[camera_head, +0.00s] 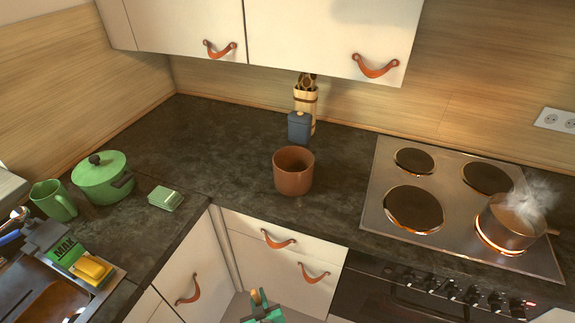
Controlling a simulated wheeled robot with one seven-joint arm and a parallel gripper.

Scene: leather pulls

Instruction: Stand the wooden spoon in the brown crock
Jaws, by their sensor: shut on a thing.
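The brown crock (293,182) stands upright on the dark counter, left of the stove and near the front edge. Its mouth faces up and looks empty from here. My gripper (262,313) shows at the bottom edge, in front of the lower cabinets, below and nearer than the crock and apart from it. It is shut on a thin orange-brown piece (256,297), which looks like part of the wooden spoon. Most of the spoon and of my gripper is cut off by the frame.
A steaming pan (508,226) sits on a glowing burner of the stove (449,194) at right. A blue-grey canister (299,127) and a utensil holder (306,97) stand behind the crock. A green pot (102,180), mug (53,200) and sponge-like block (165,198) are at left. Cabinets hang above.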

